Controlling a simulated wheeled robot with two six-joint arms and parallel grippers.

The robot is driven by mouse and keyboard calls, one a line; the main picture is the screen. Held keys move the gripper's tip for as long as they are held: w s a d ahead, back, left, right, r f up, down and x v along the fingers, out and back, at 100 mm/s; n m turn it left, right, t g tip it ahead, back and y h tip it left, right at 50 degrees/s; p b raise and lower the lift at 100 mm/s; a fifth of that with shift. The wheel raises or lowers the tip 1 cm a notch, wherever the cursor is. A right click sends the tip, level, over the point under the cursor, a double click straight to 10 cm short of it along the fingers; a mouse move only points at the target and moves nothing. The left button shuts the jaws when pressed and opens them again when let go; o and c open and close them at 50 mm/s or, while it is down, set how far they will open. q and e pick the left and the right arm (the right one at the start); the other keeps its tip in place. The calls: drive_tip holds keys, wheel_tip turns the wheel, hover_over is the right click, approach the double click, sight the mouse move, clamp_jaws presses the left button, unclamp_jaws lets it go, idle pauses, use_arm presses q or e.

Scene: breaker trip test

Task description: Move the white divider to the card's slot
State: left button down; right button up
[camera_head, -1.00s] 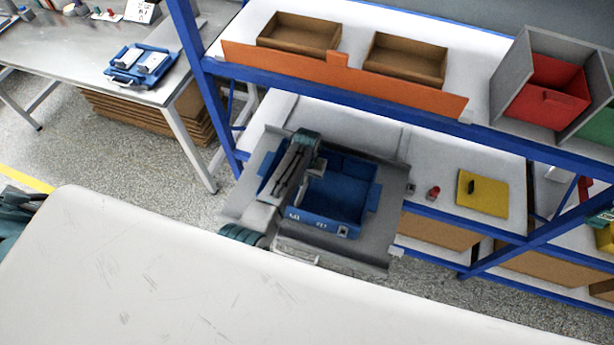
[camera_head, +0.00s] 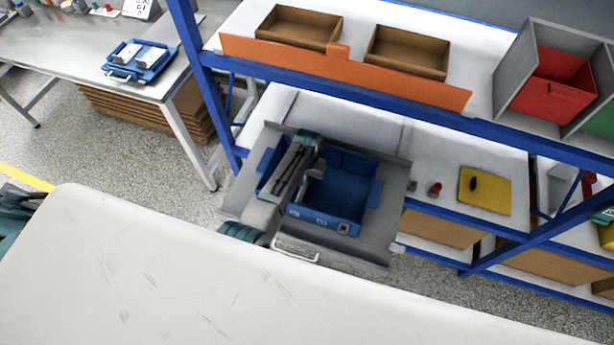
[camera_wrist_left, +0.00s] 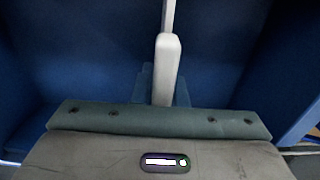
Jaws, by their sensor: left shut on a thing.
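The white divider (camera_wrist_left: 168,62) shows in the left wrist view as a pale upright piece with a thin edge running up and away. My left gripper (camera_wrist_left: 166,88) is shut on it, dark fingers on either side, between blue walls. In the head view my left arm reaches over the left part of a blue tote (camera_head: 345,203); the arm hides its fingertips and the divider there. The tote's right part looks empty.
The tote stands on a grey tray (camera_head: 385,225) with raised edges, in front of a blue-framed shelf (camera_head: 340,92). Above are an orange strip (camera_head: 400,82) and brown bins (camera_head: 405,57). A yellow plate (camera_head: 492,193) lies to the right. A pale surface (camera_head: 200,275) fills the foreground.

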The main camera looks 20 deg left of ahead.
use_arm(q)
drive_tip(key=shift+f, duration=0.25)
drive_tip(key=c, duration=1.4)
unclamp_jaws()
wheel_tip(320, 180, up, 11)
drive_tip(key=shift+f+b, duration=0.1)
drive_tip(key=shift+b, duration=0.6)
